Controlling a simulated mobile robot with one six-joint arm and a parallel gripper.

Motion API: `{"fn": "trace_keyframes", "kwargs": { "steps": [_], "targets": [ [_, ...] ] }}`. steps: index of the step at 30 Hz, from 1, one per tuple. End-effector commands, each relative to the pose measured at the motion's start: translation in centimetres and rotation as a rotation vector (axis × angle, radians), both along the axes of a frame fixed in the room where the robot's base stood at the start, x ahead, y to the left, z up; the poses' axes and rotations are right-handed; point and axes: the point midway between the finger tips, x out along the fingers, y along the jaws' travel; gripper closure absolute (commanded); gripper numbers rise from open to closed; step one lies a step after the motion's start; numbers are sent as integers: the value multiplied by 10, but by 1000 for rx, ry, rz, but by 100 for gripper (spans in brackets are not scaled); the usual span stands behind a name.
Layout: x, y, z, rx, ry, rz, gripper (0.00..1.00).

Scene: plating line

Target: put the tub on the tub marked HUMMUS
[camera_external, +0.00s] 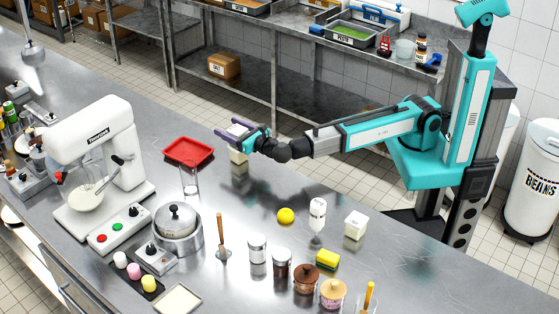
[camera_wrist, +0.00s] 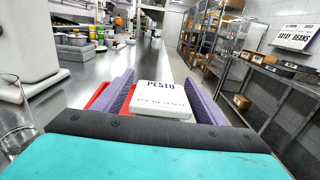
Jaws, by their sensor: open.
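A white tub with PESTO on its lid (camera_wrist: 160,98) sits between the two purple fingers of my gripper (camera_wrist: 160,92) in the wrist view. In the external view this tub (camera_external: 238,156) shows at the far side of the counter, partly hidden by my gripper (camera_external: 240,131). My gripper is open, with one finger on each side of the tub; I cannot tell whether they touch it. A second white tub (camera_external: 355,224) stands on the counter to the right, near the squeeze bottle. Its marking cannot be read, and the word HUMMUS is not legible in either view.
A red tray (camera_external: 188,151) and a clear glass (camera_external: 190,180) stand left of my gripper. A yellow ball (camera_external: 285,216), white squeeze bottle (camera_external: 317,214) and several jars stand towards the front. A stand mixer (camera_external: 100,150) is at left. The counter between the PESTO tub and the ball is clear.

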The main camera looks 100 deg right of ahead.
Motion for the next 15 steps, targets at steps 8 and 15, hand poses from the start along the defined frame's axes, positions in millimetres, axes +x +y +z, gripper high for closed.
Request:
{"fn": "trace_keyframes", "kwargs": {
  "steps": [8,15],
  "targets": [
    [-20,19,-1,0,0,2,35],
    [-47,46,-2,1,1,3,35]
  ]
}}
